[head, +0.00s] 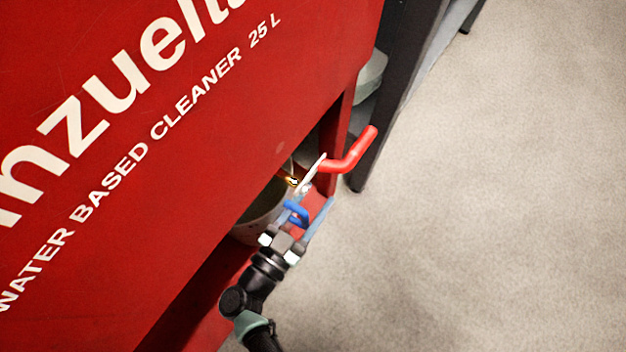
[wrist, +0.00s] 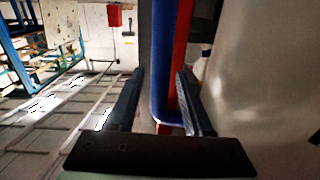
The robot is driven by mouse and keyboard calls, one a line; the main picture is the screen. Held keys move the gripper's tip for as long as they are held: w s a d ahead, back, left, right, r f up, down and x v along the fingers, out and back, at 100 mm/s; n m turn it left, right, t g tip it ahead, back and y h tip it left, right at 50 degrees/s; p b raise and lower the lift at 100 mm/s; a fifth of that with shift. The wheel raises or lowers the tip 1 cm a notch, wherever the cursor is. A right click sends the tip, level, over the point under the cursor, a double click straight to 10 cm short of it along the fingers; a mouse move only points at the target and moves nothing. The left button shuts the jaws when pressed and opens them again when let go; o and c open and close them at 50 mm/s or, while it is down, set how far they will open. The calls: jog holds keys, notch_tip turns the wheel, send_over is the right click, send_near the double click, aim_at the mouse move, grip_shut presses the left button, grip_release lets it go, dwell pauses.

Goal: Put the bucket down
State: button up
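A pale bucket (head: 258,222) stands in the dark opening under the red cleaner cabinet, mostly hidden by the cabinet's front panel. A large pale curved surface (wrist: 265,90), probably its wall, fills the right of the wrist view. My gripper (head: 303,214) is at the cabinet's lower right corner, beside the bucket. Its two fingers (wrist: 162,78) look spread apart in the wrist view. A blue bar (wrist: 163,60) stands between or just beyond them, with a red strip behind it. I cannot tell whether the fingers touch the bar, or whether it belongs to the bucket.
The red cabinet (head: 130,130) fills the left of the head view. A red lever (head: 350,152) sticks out just above my gripper. A dark table leg (head: 385,110) stands behind. The grey floor (head: 500,200) to the right is clear. A blue-framed rack (wrist: 35,45) stands far left.

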jog(key=shift+s, duration=0.1)
dwell(0.4)
jog(key=p+v, duration=0.3)
jog(key=v, duration=0.9)
jog(key=shift+s+a, duration=0.25)
jog(key=shift+s, duration=0.05)
